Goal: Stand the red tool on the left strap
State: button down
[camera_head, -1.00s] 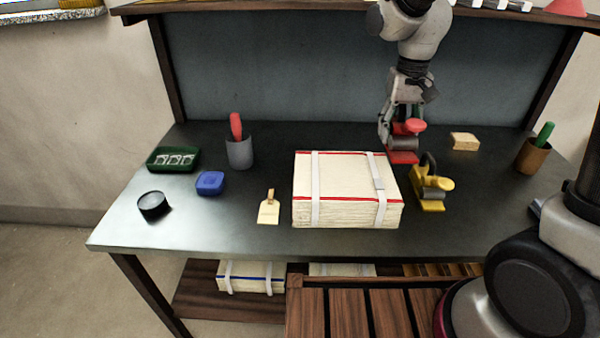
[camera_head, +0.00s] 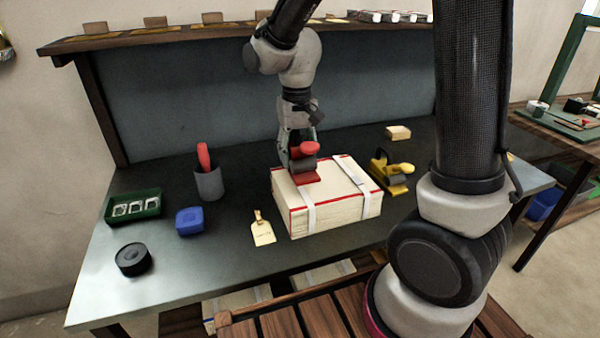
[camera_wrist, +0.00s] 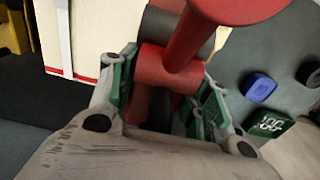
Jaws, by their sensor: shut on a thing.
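The red tool (camera_head: 306,170) has a round red knob on top, a dark grey roller and a flat red base. My gripper (camera_head: 298,150) is shut on it, and the tool (camera_wrist: 175,58) fills the space between the fingers in the wrist view. It is roughly upright over the left part of the cream bundle's top (camera_head: 330,176), by the left strap (camera_head: 309,202). I cannot tell whether its base touches the bundle or strap. The base hides the strap's upper part. The right strap (camera_head: 353,178) is clear of it.
A yellow tool (camera_head: 392,172) stands right of the bundle. A tan tag (camera_head: 263,233), blue box (camera_head: 189,221), grey cup (camera_head: 209,184), green tray (camera_head: 133,207) and black roll (camera_head: 133,259) are on the left. A tan block (camera_head: 398,132) lies at the back. The front-left table is bare.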

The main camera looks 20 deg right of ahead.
jog(key=shift+f, duration=2.6)
jog(key=shift+f, duration=0.1)
jog(key=c, duration=0.7)
grip_release()
